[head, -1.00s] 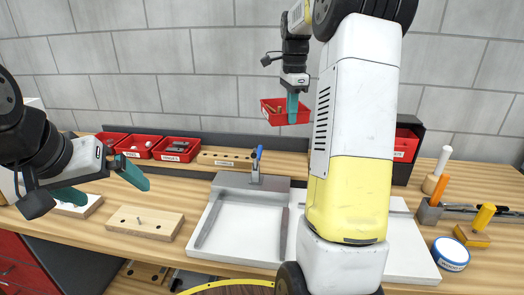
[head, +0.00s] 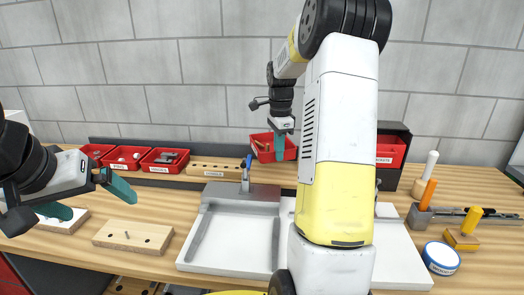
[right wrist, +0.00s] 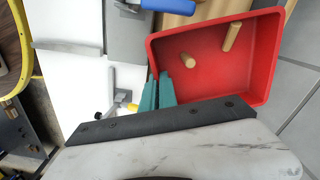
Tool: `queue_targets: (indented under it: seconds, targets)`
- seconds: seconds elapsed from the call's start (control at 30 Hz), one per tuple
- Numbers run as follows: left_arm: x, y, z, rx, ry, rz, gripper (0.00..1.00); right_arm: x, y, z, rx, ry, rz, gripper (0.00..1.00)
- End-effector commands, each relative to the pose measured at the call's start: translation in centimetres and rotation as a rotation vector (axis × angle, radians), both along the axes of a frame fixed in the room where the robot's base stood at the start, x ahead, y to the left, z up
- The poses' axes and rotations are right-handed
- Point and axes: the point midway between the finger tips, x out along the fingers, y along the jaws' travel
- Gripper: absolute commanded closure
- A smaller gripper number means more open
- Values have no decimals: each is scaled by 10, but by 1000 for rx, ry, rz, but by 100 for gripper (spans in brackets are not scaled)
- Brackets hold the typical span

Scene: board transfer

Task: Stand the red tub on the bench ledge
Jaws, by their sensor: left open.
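The red tub (head: 261,145) hangs upright in my right gripper (head: 281,158), with wooden pegs inside, in front of the back wall in the head view. The right wrist view shows the tub (right wrist: 257,60) large, two pegs in it, with the teal fingers (right wrist: 167,88) of that gripper closed on its near wall. The ledge (head: 222,142) is a dark strip along the back of the bench. The tub overlaps it in the picture; I cannot tell whether they touch. My left gripper (head: 92,199) is open and empty at the left, above the bench.
Several red bins (head: 122,157) and a holed wooden block (head: 217,168) stand along the back. A white tray (head: 250,240) lies in the middle. A dark box (head: 393,140) with a red bin stands right of my arm. Pegs and a blue tape roll (head: 441,257) are at the right.

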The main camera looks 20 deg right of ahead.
Motion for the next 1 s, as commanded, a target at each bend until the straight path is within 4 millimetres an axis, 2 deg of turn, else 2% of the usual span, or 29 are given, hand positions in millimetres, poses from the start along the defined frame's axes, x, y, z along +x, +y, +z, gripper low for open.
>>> queue_targets:
  seconds: [0.5, 0.6, 0.63, 1.0]
  targets:
    - [0, 0, 0, 0, 0, 0, 0, 0, 0, -12, 0, 0, 0, 100]
    - [0, 0, 0, 0, 0, 0, 0, 0, 0, -12, 0, 1, 0, 78]
    - [0, 0, 0, 0, 0, 0, 0, 0, 0, -12, 0, 1, 0, 76]
    - [0, 0, 0, 0, 0, 0, 0, 0, 0, -7, 0, -1, 0, 76]
